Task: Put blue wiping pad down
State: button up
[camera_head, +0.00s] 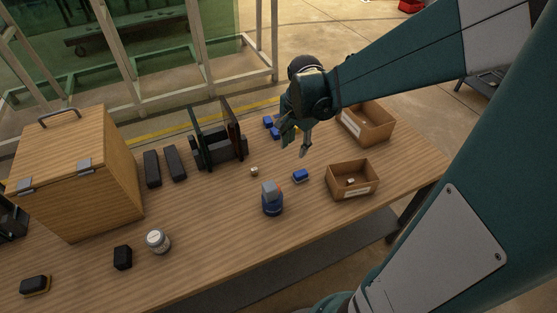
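A small blue pad (300,175) with a pale edge lies on the wooden table (210,215), left of the front open box. My gripper (295,148) hangs above the table, higher in the picture than this pad and apart from it. Its fingers point down and are spread, with nothing visible between them. More small blue pieces (268,122) lie on the table just left of and behind the gripper, partly covered by it. I cannot tell for sure which blue piece is the wiping pad.
Two open cardboard boxes, a front one (337,190) and a back one (378,124), stand at the right. A blue-grey bottle (272,203), a small pale cube (254,171), a black fixture (219,150), a white jar (158,242) and a wooden case (75,185) stand farther left.

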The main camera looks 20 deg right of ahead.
jog(key=s+a+r+n+t, duration=0.5)
jog(key=s+a+r+n, duration=0.7)
jog(key=s+a+n, duration=0.1)
jog(key=shift+s+r+n+t, duration=0.3)
jog(key=shift+s+r+n, duration=0.05)
jog(key=shift+s+n, duration=0.25)
